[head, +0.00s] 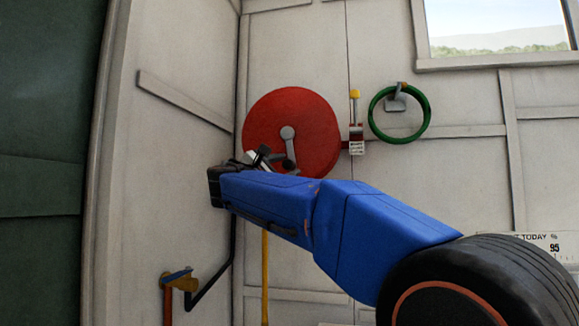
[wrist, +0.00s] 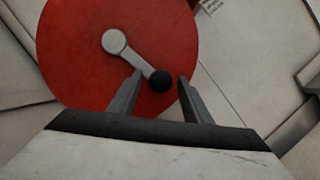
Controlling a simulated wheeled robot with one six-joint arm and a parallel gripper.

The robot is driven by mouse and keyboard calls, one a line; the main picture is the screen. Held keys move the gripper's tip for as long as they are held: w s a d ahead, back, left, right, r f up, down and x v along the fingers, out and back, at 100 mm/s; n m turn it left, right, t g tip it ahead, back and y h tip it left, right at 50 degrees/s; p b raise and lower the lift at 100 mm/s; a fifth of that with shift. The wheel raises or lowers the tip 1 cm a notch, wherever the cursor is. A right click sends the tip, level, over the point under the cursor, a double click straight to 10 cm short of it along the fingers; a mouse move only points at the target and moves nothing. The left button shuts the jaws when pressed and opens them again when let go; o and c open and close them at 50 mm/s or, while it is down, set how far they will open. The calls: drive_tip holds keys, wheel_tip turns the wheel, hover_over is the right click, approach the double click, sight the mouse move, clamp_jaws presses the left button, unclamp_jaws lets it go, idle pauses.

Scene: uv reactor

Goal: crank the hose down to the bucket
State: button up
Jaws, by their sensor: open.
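A red hose reel disc (head: 292,112) is mounted on the wall. It has a grey crank arm (wrist: 132,58) with a black knob (wrist: 160,81) at its end, and the crank points downward from the hub in the head view. My gripper (wrist: 160,84) is open in front of the disc. In the head view my gripper (head: 265,157) overlaps the lower left of the disc. No bucket is visible.
A coiled green hose (head: 427,119) hangs on a wall bracket right of the disc. A small yellow-topped fitting (head: 355,112) sits between them. A yellow pole (head: 265,272) stands below the disc. A pipe with a blue and yellow fitting (head: 180,280) is at lower left.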

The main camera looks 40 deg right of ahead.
drive_tip(key=shift+x, duration=1.25)
clamp_jaws()
drive_tip(key=shift+a, duration=0.1)
drive_tip(key=shift+s+n, duration=0.1)
drive_tip(key=shift+n, duration=0.2)
